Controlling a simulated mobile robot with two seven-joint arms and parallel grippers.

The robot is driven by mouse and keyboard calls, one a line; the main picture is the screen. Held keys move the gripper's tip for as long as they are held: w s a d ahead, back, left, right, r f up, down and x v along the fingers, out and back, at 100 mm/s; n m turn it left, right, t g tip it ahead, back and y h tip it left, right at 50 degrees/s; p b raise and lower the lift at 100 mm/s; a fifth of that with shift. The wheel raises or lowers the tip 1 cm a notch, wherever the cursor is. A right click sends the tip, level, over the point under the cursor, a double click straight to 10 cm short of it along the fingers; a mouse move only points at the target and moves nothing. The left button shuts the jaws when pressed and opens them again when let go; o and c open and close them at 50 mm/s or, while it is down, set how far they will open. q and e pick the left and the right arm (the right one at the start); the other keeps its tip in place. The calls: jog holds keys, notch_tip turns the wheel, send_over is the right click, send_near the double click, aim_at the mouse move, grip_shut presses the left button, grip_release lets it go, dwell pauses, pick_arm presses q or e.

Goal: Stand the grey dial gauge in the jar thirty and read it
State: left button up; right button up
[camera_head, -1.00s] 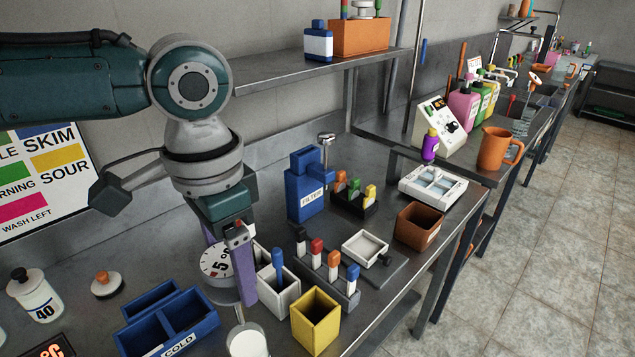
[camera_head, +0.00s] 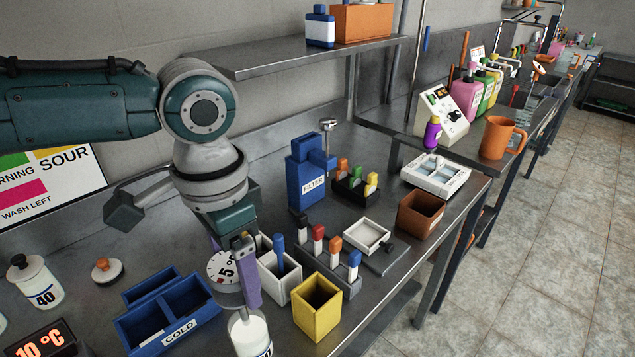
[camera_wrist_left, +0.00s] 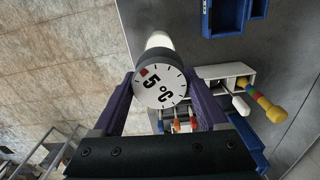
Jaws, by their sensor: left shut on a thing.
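The grey dial gauge (camera_head: 224,267) has a white face marked 5 °C, and it also shows in the left wrist view (camera_wrist_left: 160,87). My left gripper (camera_head: 246,272), with purple fingers, is shut on it. The gauge is held over a white jar (camera_head: 249,334) at the bottom of the head view. The jar's label is cut off by the frame edge, so I cannot read its number. The gauge's lower part is at the jar's mouth; I cannot tell how far inside it is. My right gripper is not in view.
A jar marked 40 (camera_head: 38,287) stands left, near a loose orange-knobbed lid (camera_head: 107,270). A blue COLD tray (camera_head: 150,335), a white box (camera_head: 282,282) and a yellow box (camera_head: 317,306) stand close around. A red 10 °C display (camera_head: 45,342) is at lower left.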

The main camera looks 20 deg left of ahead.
aim_at(249, 322)
pick_arm(q)
jog(key=shift+f+b, duration=2.7)
jog(key=shift+f, duration=1.6)
jog(key=o, duration=1.3)
